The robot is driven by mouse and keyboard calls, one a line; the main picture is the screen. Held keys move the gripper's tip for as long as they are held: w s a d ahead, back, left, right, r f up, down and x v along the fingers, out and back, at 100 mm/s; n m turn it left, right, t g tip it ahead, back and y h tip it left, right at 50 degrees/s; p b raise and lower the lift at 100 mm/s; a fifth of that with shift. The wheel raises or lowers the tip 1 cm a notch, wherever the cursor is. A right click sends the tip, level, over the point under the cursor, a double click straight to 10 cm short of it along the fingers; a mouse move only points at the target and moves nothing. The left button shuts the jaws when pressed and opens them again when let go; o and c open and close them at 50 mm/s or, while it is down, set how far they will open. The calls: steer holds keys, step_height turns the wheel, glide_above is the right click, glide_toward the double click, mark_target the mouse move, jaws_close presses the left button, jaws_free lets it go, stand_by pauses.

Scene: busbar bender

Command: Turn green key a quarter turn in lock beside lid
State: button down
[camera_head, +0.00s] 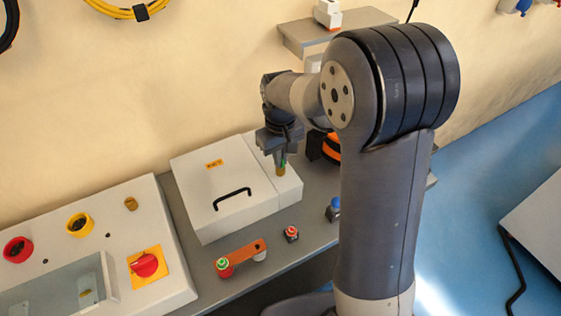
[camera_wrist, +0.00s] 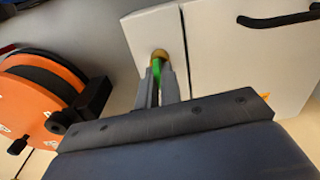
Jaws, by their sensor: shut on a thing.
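The green key (camera_wrist: 157,67) is between the fingers of my gripper (camera_wrist: 160,84), which is shut on it. Its tip meets the round brass lock (camera_wrist: 159,55) on the narrow white panel beside the lid. How deep the key sits is hidden by the fingers. In the head view, my gripper (camera_head: 281,157) points down over the brass lock (camera_head: 281,171), with a bit of green between them. The white lid (camera_head: 215,182) with a black handle (camera_head: 232,197) lies closed to the left of the lock.
An orange and black reel (camera_wrist: 40,100) stands close to my gripper. The control panel (camera_head: 128,208) with a red rotary switch (camera_head: 144,265) is at the left. A copper bar (camera_head: 240,256) and small buttons (camera_head: 291,233) are in front of the lid box.

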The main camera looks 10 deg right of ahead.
steer(key=shift+m, duration=0.8)
steer(key=c, duration=2.1)
jaws_free()
steer(key=shift+m, duration=0.4)
steer(key=o, duration=0.6)
steer(key=shift+r, duration=0.1)
step_height(320, 180, up, 11)
steer(key=shift+f+b, duration=0.2)
steer(key=shift+b, duration=0.1)
